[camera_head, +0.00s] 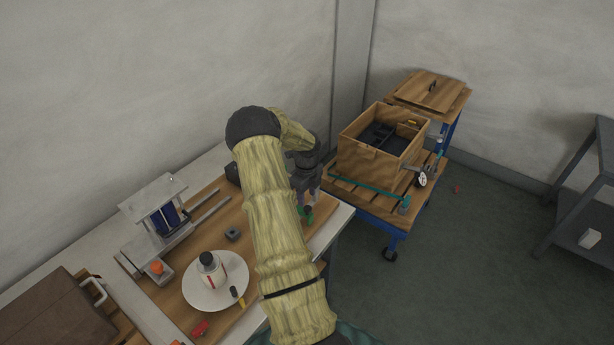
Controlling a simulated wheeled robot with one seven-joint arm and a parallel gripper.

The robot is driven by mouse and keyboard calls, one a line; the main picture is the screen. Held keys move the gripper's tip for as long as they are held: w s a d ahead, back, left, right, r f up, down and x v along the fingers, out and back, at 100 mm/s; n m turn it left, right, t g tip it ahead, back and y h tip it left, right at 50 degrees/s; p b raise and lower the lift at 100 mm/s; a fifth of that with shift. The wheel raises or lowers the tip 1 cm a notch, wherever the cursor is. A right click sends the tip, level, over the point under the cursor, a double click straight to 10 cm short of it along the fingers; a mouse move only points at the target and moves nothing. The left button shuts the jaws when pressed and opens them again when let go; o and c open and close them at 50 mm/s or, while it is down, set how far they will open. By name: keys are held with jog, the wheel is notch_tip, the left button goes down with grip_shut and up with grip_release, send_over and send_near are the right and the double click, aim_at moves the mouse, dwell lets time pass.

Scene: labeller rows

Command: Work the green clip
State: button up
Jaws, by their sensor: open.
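The green clip (308,211) is small and stands near the right end of the wooden work board (262,258). My gripper (307,199) points down over it from the dark wrist. Its fingers are apart, and their tips are close to the clip's top. I cannot tell whether they touch it or stand on both sides of it. My sleeved arm crosses the middle of the board and hides part of it left of the clip.
A white round plate (196,294) holds a black-topped jar (211,268). A metal press with blue parts (166,218) stands at the left, beside a brown case (58,318). A slatted cart (345,195) carrying a wooden box (364,157) stands right of the table.

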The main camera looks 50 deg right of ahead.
notch_tip(320, 180, up, 10)
jog(key=b, duration=0.2)
dwell(0.5)
jog(key=s+a+r+n+t, duration=0.1)
jog(key=a+r+n, duration=0.1)
jog(key=a+n, duration=0.9)
jog(key=a+r+n, duration=0.3)
jog(key=a+n, duration=0.4)
jog(key=a, duration=0.7)
jog(key=s+a+r+n, duration=0.1)
jog(key=s+a+n, duration=0.3)
jog(key=a+n, duration=0.4)
jog(key=s+a+n+t, duration=0.1)
jog(key=s+a+n, duration=0.4)
jog(key=a+n, duration=0.2)
jog(key=shift+s+a+r+n+t, duration=0.2)
jog(key=shift+a+r+n+t, duration=0.15)
jog(key=shift+n, duration=0.55)
